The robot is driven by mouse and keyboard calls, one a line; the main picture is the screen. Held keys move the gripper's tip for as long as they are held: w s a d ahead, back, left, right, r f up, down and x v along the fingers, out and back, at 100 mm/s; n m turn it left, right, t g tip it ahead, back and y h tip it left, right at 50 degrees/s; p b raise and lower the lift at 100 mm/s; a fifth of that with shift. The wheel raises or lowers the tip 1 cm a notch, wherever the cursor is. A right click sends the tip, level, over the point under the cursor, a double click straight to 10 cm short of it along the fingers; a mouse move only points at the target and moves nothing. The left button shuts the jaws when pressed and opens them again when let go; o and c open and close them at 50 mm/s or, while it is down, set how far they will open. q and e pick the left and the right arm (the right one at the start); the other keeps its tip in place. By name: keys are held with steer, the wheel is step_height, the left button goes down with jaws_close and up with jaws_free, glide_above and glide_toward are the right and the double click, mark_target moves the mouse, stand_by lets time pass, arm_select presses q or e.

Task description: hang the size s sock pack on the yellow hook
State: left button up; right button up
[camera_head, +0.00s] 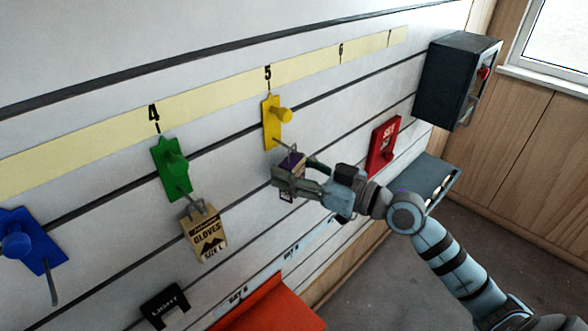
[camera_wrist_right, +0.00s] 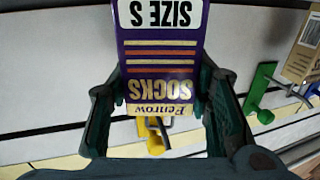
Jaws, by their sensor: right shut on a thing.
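My right gripper (camera_head: 288,180) is shut on the purple and cream sock pack (camera_head: 291,159), just below the yellow hook (camera_head: 270,124) under the number 5. In the right wrist view the sock pack (camera_wrist_right: 160,68) reads "Penrow SOCKS SIZE S" upside down, between the two fingers of the gripper (camera_wrist_right: 158,95). The yellow hook (camera_wrist_right: 154,136) shows behind the pack there, partly covered. The hook's grey prong reaches out close to the top of the pack; I cannot tell whether it passes through the pack's hang hole. My left gripper is out of view.
A green hook (camera_head: 171,167) holds a gloves pack (camera_head: 205,234) on the left. A blue hook (camera_head: 18,242) stands farther left. A red hook plate (camera_head: 383,146) and a dark wall box (camera_head: 457,80) are to the right. An orange bin (camera_head: 268,308) is below.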

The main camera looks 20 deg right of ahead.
steer(key=o, duration=1.3)
steer(key=shift+c, duration=0.2)
